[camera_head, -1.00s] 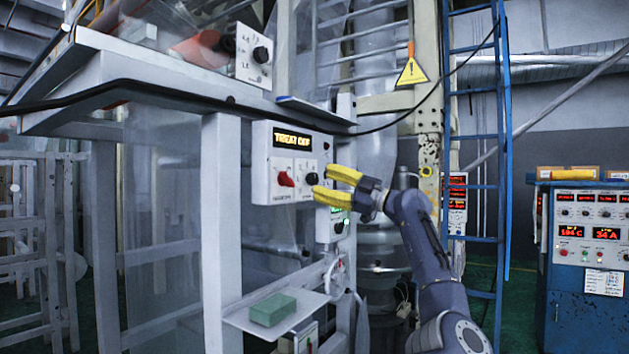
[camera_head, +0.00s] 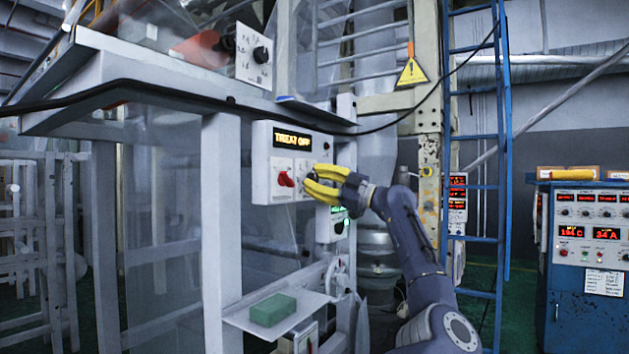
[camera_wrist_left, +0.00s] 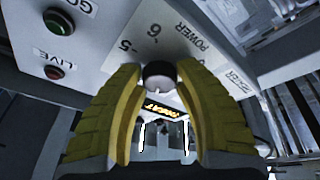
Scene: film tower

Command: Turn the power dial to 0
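The power dial is a dark round knob (camera_wrist_left: 158,72) on a white panel printed "POWER", with the figures 5 and 6 beside it in the left wrist view. Its pointer setting cannot be read. The panel belongs to a white control box (camera_head: 262,180) with a lit amber display (camera_head: 292,140) and a red switch (camera_head: 285,179). My left gripper (camera_head: 309,178) is at the right of this box. Its yellow fingers lie on both sides of the dial and appear closed on it; they hide it in the head view. My right gripper is not in view.
A small box (camera_head: 327,229) sits just below the gripper. A green block (camera_head: 273,310) lies on a shelf (camera_head: 245,318) lower down. A green button (camera_wrist_left: 58,20) and a red button (camera_wrist_left: 54,72) show in the wrist view. A black cable (camera_head: 400,118) hangs above.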

